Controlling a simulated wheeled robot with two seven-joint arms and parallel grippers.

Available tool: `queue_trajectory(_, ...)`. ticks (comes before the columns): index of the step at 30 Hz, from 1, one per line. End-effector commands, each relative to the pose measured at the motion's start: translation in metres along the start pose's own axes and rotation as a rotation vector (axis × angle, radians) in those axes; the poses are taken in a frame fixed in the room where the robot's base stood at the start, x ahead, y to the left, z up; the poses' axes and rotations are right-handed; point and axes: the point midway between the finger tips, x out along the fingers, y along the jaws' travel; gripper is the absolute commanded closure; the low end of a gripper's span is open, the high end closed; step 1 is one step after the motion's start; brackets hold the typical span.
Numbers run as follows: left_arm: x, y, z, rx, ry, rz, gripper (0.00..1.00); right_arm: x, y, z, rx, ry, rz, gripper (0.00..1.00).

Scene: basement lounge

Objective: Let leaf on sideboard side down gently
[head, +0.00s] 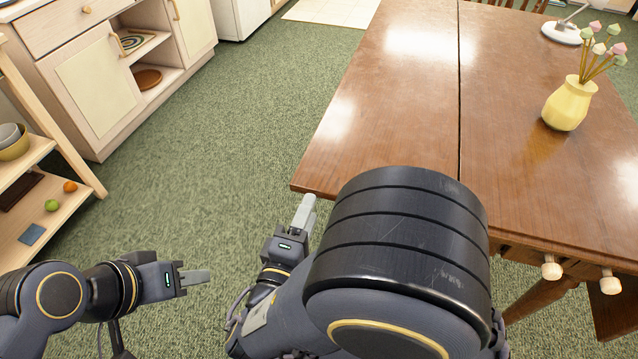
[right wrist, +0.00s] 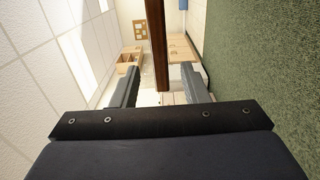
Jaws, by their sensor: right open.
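The wooden table's leaf on the sideboard side (head: 375,120) is raised, level with the fixed top (head: 520,175); a dark seam runs between them. My right gripper (head: 305,205) is at the leaf's near left corner, its fingers open. In the right wrist view, the leaf shows edge-on as a dark brown strip (right wrist: 157,45) between the two separated fingers (right wrist: 157,88). I cannot tell whether they touch it. My left gripper (head: 195,277) is low on the left, apart from the table; its finger gap is not clear. My right arm hides part of the leaf's near edge.
The cream sideboard (head: 95,90) stands at the upper left. A wooden shelf (head: 25,160) with bowls and fruit is at the left edge. A yellow vase (head: 567,105) with flowers and a lamp base (head: 562,33) stand on the fixed top. Green carpet between is clear.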

Motion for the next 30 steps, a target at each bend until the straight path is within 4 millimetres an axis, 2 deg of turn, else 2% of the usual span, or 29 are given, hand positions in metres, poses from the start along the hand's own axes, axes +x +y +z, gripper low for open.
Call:
queue_trajectory(6,0.002,-0.001,0.001,0.0,0.0,0.0,0.64,0.037,0.0,0.002,0.0,-0.008,-0.004,0.59)
queue_trajectory(12,0.004,-0.002,0.002,0.0,0.0,0.0,0.64,0.061,0.0,0.002,0.0,-0.007,-0.004,0.59)
queue_trajectory(23,0.004,-0.002,0.002,0.0,0.0,0.0,0.64,0.068,0.0,0.002,-0.002,-0.004,-0.005,0.59)
queue_trajectory(30,0.004,-0.002,0.002,0.0,0.0,0.0,0.64,0.068,0.0,0.002,-0.002,-0.005,-0.006,0.89)
